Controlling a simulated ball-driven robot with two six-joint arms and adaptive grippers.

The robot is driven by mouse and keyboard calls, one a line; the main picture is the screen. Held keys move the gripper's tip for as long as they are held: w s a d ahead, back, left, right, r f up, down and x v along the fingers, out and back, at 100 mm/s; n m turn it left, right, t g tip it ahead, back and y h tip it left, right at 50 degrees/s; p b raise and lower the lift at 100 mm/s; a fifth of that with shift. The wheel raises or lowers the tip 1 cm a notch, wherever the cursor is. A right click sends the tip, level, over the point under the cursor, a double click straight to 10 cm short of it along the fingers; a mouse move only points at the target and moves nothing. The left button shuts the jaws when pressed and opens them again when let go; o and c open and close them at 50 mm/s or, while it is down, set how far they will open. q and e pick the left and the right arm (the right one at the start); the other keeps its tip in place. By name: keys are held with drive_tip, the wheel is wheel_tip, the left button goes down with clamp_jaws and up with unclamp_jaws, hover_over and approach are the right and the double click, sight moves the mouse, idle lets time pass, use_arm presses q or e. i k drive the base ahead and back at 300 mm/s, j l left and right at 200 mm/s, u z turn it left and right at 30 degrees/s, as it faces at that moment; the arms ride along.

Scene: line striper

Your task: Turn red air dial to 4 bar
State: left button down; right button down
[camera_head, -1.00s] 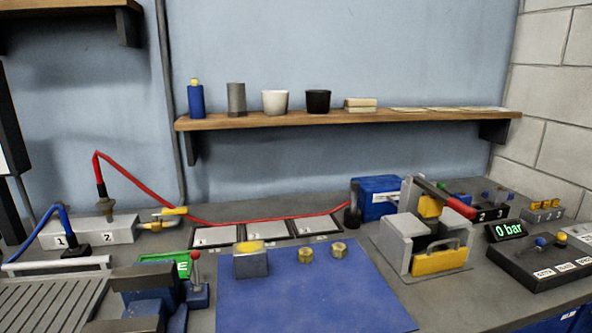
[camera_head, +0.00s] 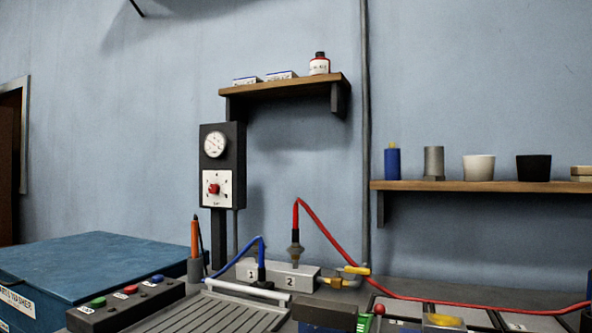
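The red air dial (camera_head: 213,189) is a small red knob on a white scale plate (camera_head: 222,200), low on a dark upright panel (camera_head: 236,150) against the wall. The scale's numbers are too small to read. A round white gauge (camera_head: 215,145) sits above the dial on the same panel; its reading cannot be made out. Neither of my grippers shows in the head view.
A blue parts washer (camera_head: 90,265) and a button box (camera_head: 125,303) stand at the left. A manifold (camera_head: 290,276) with a blue hose (camera_head: 247,251) and a red hose (camera_head: 330,236) is right of the panel. A pen holder (camera_head: 195,270) stands below it.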

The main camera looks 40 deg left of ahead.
sight(213, 189)
drive_tip(key=u, duration=1.6)
drive_tip(key=j, duration=0.15)
